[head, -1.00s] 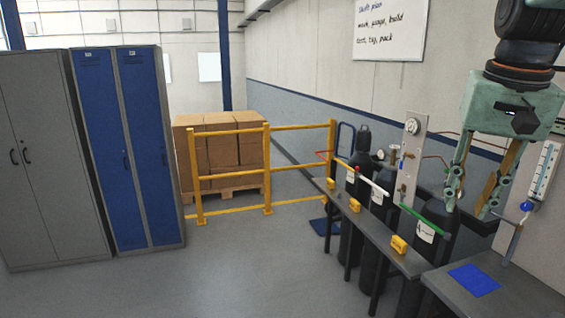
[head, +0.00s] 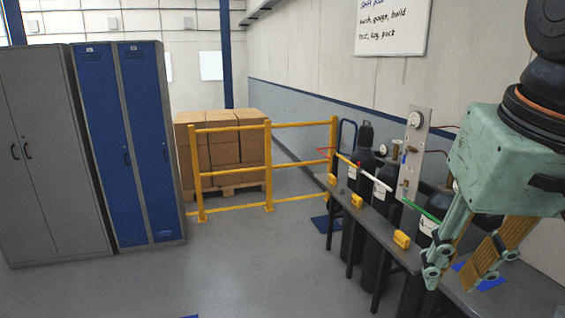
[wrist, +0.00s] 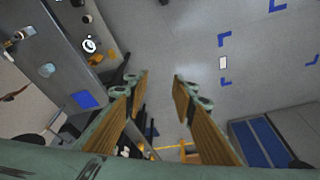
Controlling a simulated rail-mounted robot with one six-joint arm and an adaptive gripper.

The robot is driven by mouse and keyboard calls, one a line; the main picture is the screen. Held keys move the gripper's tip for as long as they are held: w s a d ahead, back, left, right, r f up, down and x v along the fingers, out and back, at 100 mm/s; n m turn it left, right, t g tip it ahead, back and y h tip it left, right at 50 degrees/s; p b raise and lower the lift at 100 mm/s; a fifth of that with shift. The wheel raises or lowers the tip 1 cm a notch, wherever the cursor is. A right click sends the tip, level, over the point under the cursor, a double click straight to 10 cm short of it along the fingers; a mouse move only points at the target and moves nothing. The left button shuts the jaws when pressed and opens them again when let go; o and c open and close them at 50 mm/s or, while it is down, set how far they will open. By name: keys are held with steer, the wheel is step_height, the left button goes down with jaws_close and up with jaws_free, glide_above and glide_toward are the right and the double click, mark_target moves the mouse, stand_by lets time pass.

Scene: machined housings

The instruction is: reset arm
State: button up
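My gripper (head: 453,277) hangs at the right of the head view, tilted, in front of the bench on the right. Its two fingers, pale green with tan pads, stand apart. The wrist view also shows my gripper (wrist: 161,88) with a clear gap between the fingertips and nothing held. In that view the floor and the bench edge lie beyond the fingers.
The grey bench (head: 382,238) carries yellow blocks (head: 401,239), a gauge panel (head: 413,150) and a blue square, partly hidden by my fingers. Dark gas cylinders (head: 361,170) stand along it. Yellow railing (head: 267,165), boxes (head: 238,140) and lockers (head: 150,145) stand left; open floor lies between.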

steer(key=s+a+f+n+b, duration=0.1)
steer(key=s+a+f, duration=0.2)
steer(key=s+f, duration=0.2)
steer(key=s, duration=0.3)
steer(key=shift+f+n+t, duration=0.15)
steer(key=shift+n+t, duration=0.15)
steer(key=shift+n, duration=0.1)
stand_by(0.7)
